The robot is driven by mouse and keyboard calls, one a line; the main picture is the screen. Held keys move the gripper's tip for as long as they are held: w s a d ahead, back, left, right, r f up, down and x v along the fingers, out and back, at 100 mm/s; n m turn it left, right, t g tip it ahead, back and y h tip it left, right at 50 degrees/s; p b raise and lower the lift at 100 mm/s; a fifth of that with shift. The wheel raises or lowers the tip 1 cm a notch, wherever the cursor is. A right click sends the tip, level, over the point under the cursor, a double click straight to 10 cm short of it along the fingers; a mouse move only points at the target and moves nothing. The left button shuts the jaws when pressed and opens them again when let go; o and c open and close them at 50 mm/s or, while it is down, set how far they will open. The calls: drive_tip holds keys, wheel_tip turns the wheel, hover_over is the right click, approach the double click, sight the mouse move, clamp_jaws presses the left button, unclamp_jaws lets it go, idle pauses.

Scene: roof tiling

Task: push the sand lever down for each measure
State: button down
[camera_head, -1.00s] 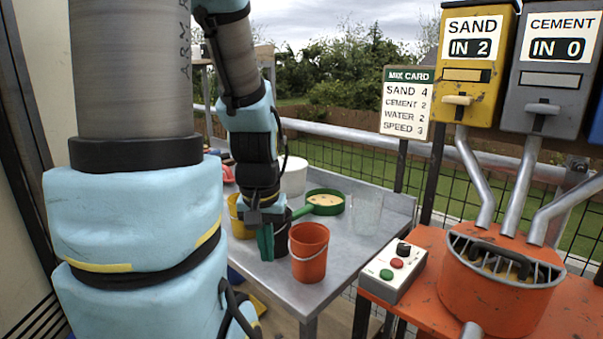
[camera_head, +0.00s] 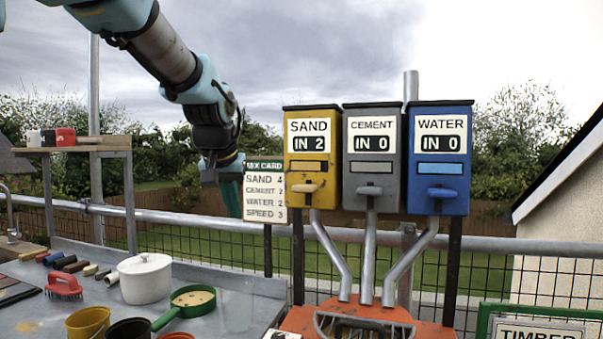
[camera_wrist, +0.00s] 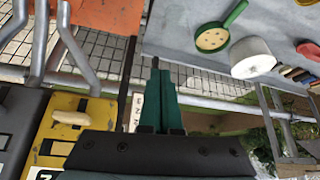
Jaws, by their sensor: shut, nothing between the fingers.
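The yellow sand dispenser (camera_head: 313,150) stands on the left of three dispensers, and its display reads IN 2. Its sand lever (camera_head: 306,188) is a pale handle on the front, below a dark slot. The lever also shows in the wrist view (camera_wrist: 72,119), to the left of my gripper. My gripper (camera_head: 231,208) has green fingers that point down, shut and empty. It is in the air left of the sand dispenser, beside the mix card (camera_head: 265,190), apart from the lever. The mix card reads sand 4, cement 2, water 2, speed 3.
The grey cement dispenser (camera_head: 372,140) and blue water dispenser (camera_head: 438,145) both read IN 0. Pipes run down to the orange mixer (camera_head: 293,318). A metal table (camera_head: 215,275) at lower left holds a white pot (camera_head: 145,282), a green sieve (camera_head: 190,300) and buckets.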

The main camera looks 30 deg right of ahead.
drive_tip(key=s+d+r+m+h, duration=0.1)
drive_tip(key=s+d+r, duration=0.1)
drive_tip(key=d+r, duration=0.3)
drive_tip(key=s+d+r+m+t+h, duration=0.1)
drive_tip(key=d+r, duration=0.5)
drive_tip(key=r, duration=0.6)
drive_tip(key=shift+s+d+r+m+h, duration=0.25)
drive_tip(key=shift+s+h, duration=0.25)
drive_tip(key=shift+s, duration=0.65)
drive_tip(key=shift+f, duration=0.1)
drive_tip(key=p, duration=0.3)
hover_over(306, 185)
drive_tip(key=s+a, duration=0.2)
drive_tip(key=f, duration=0.6)
drive_tip(key=shift+w+d+f, duration=0.15)
drive_tip(key=shift+w+f, duration=0.05)
drive_tip(key=shift+f, duration=0.15)
wheel_tip(306, 185, down, 2)
drive_tip(key=shift+f, duration=0.25)
drive_tip(key=shift+f+p, duration=0.4)
drive_tip(key=shift+f, duration=0.5)
